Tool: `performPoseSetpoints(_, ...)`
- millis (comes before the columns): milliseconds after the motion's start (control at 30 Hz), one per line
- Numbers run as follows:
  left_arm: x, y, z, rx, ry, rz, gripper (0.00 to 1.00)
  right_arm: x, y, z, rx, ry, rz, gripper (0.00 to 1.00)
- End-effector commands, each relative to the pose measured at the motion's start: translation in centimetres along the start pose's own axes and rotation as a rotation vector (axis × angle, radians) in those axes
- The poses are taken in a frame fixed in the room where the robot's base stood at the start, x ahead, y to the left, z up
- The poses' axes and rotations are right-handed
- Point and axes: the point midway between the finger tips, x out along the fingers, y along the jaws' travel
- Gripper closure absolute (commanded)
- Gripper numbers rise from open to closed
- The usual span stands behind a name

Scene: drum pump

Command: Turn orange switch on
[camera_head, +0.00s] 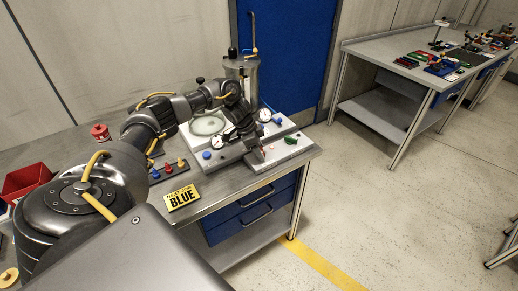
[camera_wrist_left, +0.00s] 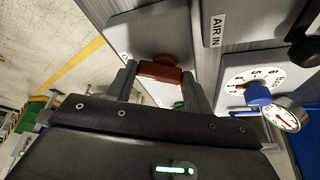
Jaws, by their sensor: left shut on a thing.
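The orange switch (camera_wrist_left: 160,72) shows red-orange in the left wrist view, on the light face of the pump unit. My left gripper (camera_wrist_left: 158,82) has one finger on each side of it and is shut on it. In the head view my left gripper (camera_head: 259,155) reaches down to the front of the pump unit (camera_head: 285,150); the switch is mostly hidden there by the fingers. My right gripper is not in view.
A dial with a blue knob (camera_wrist_left: 257,93) and a round gauge (camera_wrist_left: 288,114) are right of my fingers in the wrist view. A green button (camera_head: 290,140) is close by.

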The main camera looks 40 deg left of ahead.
Motion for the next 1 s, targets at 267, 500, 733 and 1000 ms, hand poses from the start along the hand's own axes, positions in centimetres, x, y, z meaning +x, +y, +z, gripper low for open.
performPoseSetpoints(267, -0.09, -0.18, 0.0, 0.107, 0.001, 0.043, 0.72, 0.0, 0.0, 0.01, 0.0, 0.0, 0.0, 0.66)
performPoseSetpoints(500, -0.11, -0.18, 0.0, 0.109, 0.001, 0.043, 0.48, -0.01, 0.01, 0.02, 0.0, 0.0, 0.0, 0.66)
performPoseSetpoints(733, -0.09, -0.15, 0.01, 0.108, 0.001, 0.043, 0.27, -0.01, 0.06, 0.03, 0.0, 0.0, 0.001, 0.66)
performPoseSetpoints(1000, -0.41, -0.2, 0.01, 0.107, 0.002, 0.043, 0.27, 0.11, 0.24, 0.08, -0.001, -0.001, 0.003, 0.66)
